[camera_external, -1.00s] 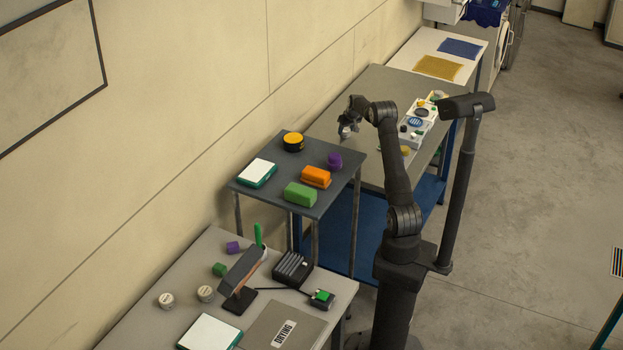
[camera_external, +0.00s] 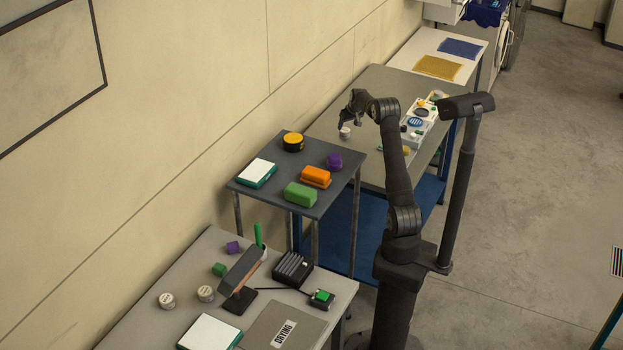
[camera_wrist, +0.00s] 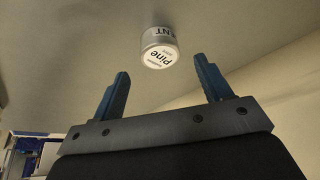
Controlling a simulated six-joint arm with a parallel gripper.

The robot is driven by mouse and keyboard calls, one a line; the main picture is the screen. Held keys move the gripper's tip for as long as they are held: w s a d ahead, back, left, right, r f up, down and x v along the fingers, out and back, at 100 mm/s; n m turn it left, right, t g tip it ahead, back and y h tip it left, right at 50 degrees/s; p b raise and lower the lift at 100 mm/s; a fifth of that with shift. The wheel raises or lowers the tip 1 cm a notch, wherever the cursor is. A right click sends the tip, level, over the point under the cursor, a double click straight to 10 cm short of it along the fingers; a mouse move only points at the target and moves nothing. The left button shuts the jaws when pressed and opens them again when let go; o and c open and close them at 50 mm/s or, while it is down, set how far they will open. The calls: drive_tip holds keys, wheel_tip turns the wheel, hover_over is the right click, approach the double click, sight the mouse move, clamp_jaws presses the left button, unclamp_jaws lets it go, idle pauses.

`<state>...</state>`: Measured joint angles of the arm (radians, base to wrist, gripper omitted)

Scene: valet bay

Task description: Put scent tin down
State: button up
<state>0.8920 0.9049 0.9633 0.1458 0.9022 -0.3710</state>
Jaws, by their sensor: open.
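The scent tin (camera_external: 345,133) is a small light-coloured round tin standing upright on the long grey table (camera_external: 375,92). In the wrist view the tin (camera_wrist: 158,50) shows a white lid reading "Pine" and lies beyond the fingertips, with a gap between. My gripper (camera_external: 350,115) is just above the tin in the external view. Its two blue fingers (camera_wrist: 163,75) are spread apart with nothing between them. The fingertips are small and hard to make out in the external view.
A white tray of items (camera_external: 418,122) stands right of the tin. A smaller dark table (camera_external: 275,180) nearer the camera holds a yellow-and-black round tin (camera_external: 293,141), orange and green blocks and a purple item. Two similar tins (camera_external: 206,293) stand on the front table.

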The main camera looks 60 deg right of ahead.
sight(345, 130)
drive_tip(key=v, duration=0.7)
drive_tip(key=shift+s+r, duration=0.2)
drive_tip(key=shift+r, duration=0.1)
drive_tip(key=shift+a, duration=0.1)
drive_tip(key=x, duration=1.2)
drive_tip(key=shift+w+r, duration=0.15)
drive_tip(key=shift+r, duration=1.65)
